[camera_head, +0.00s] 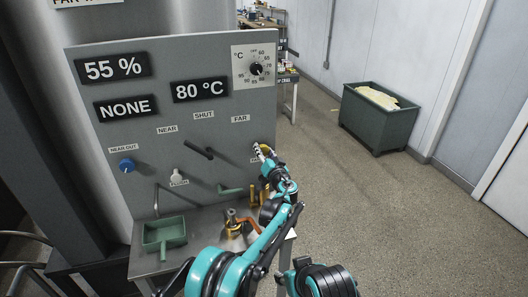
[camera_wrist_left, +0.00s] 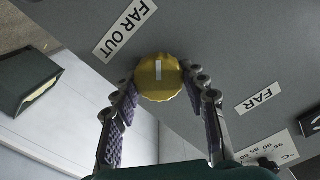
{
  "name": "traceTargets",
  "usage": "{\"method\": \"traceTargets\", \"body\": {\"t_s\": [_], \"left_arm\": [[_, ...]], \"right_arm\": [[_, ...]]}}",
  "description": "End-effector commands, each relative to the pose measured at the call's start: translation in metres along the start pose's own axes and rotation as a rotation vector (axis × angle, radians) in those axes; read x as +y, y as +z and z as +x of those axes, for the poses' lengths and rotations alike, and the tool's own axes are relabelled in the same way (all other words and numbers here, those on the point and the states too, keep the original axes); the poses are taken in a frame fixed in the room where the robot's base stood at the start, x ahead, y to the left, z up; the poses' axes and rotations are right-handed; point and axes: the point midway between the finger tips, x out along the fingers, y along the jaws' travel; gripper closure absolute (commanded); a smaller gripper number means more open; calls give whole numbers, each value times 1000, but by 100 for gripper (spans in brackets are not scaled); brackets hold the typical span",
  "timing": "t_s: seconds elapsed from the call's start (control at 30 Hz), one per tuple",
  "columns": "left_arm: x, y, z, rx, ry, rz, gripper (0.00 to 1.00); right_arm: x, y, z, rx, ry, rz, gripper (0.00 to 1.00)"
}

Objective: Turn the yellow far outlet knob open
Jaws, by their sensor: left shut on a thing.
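The yellow far outlet knob (camera_wrist_left: 159,80) is a round knob with a short white mark on its face. The mark stands about upright in the left wrist view. My left gripper (camera_wrist_left: 158,88) has one finger on each side of the knob and is shut on it. In the head view the knob (camera_head: 265,148) shows only as a bit of yellow at the panel's right side, mostly hidden by my left gripper (camera_head: 261,152). The "FAR OUT" label (camera_wrist_left: 125,31) is beside the knob. My right gripper is not in view.
The grey panel (camera_head: 224,130) also carries a blue knob (camera_head: 127,165), a white knob (camera_head: 176,175), a black lever (camera_head: 198,150) and a temperature dial (camera_head: 256,69). Below are a green scoop-like container (camera_head: 164,235) and brass fittings on a table. A green bin (camera_head: 377,122) stands on open floor.

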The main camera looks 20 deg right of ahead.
Motion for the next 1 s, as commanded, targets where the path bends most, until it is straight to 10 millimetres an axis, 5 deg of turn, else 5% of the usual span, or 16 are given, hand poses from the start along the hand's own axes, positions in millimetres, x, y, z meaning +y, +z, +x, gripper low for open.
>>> {"method": "traceTargets", "body": {"t_s": [0.4, 0.97, 1.0], "left_arm": [[0, 2, 0, -2, 0, -200, 86], [0, 2, 0, -2, 0, -230, 86], [0, 2, 0, -2, 0, -230, 52]], "right_arm": [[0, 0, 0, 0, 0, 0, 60], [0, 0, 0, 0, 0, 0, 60], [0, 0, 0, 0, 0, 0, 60]]}}
